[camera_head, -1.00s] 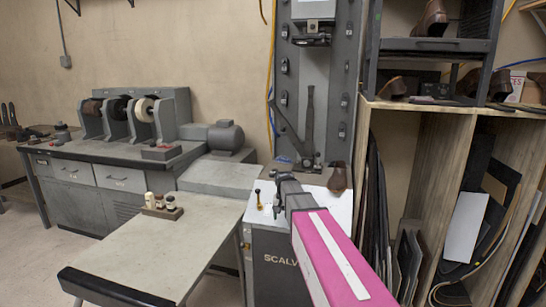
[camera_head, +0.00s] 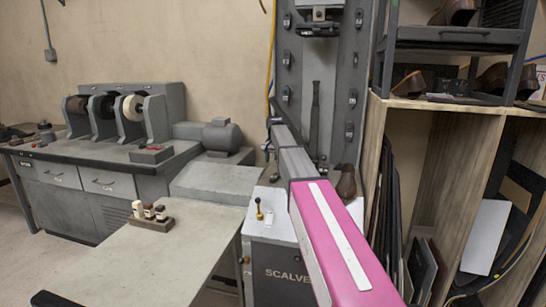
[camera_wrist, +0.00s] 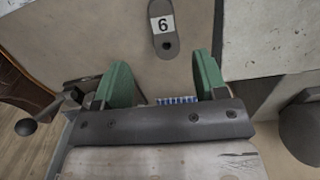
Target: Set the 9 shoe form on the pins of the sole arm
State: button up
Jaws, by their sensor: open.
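Several small dark shoe forms with white labels hang in two columns on the grey machine upright, one at the left (camera_head: 286,58) and one at the right (camera_head: 353,97). Their numbers are too small to read in the head view, so I cannot tell which is the 9. The wrist view shows one grey form labelled 6 (camera_wrist: 170,46) ahead of my gripper. The sole arm (camera_head: 315,115) stands upright at the machine's middle, its lower part hidden behind my arm; its pins cannot be made out. My gripper (camera_wrist: 164,82) is open and empty, its green pads apart, below the 6 form.
A brown shoe (camera_head: 346,181) stands on the machine base, right of my arm. A dark lever with a ball knob (camera_wrist: 27,126) is left of my gripper. A shelf rack (camera_head: 450,40) stands at right, and a bench (camera_head: 165,260) with small bottles at left.

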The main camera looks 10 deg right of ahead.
aim_at(274, 176)
jog(key=shift+w, duration=0.5)
jog(key=shift+f, duration=4.45)
grip_shut()
jog(key=shift+r, duration=0.1)
jog(key=shift+r, duration=1.9)
